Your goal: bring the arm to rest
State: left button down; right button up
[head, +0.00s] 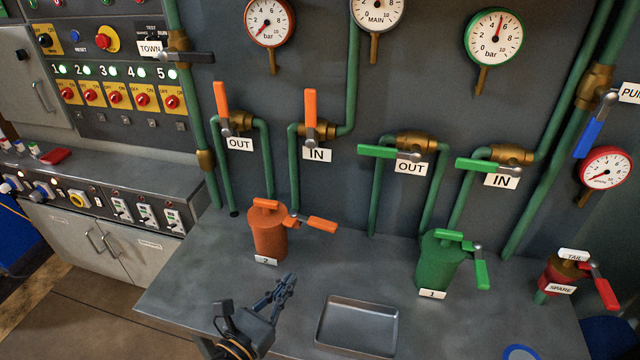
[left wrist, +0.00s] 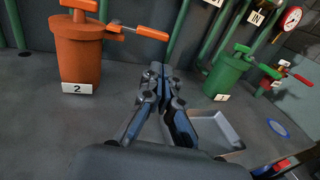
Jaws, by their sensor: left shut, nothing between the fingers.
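My left gripper (head: 287,284) is shut and empty. It hangs in the air over the grey bench, in front of the orange canister labelled 2 (head: 268,235) and left of the metal tray. In the left wrist view the closed fingers (left wrist: 160,72) point toward the back panel, between the orange canister (left wrist: 78,55) and the green canister (left wrist: 226,76). The fingers look apart from both canisters. My right gripper is in neither view.
The green canister labelled 1 (head: 440,262) and the red spare unit (head: 560,272) stand on the bench (head: 200,275). An empty tray (head: 320,340) lies to the gripper's right. Valves with orange levers (head: 311,107) and green levers (head: 390,152) line the panel.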

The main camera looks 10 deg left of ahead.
pick_arm(q)
jog(key=s+a+f+n+g+y, duration=0.3)
jog(key=a+n+y, duration=0.25)
jog(key=n, duration=0.75)
jog(key=s+a+f+n+g+y, duration=0.2)
jog(key=a+n+y, duration=0.3)
jog(key=n, duration=0.7)
jog(key=s+d+f+n+g+h, duration=0.2)
jog(key=s+f+n+g, duration=0.15)
jog(key=s+n, duration=0.4)
jog(key=s+d+f+n+g+h, duration=0.1)
jog(key=s+f+n+g+h, duration=0.2)
jog(key=s+n+g, duration=0.4)
notch_tip(320, 180, down, 27)
jog(key=s+m, duration=0.2)
jog(key=s, duration=0.1)
jog(key=s+a+f, duration=0.3)
jog(key=s+f, duration=1.2)
jog(key=s, duration=0.1)
jog(key=shift+y, duration=0.45)
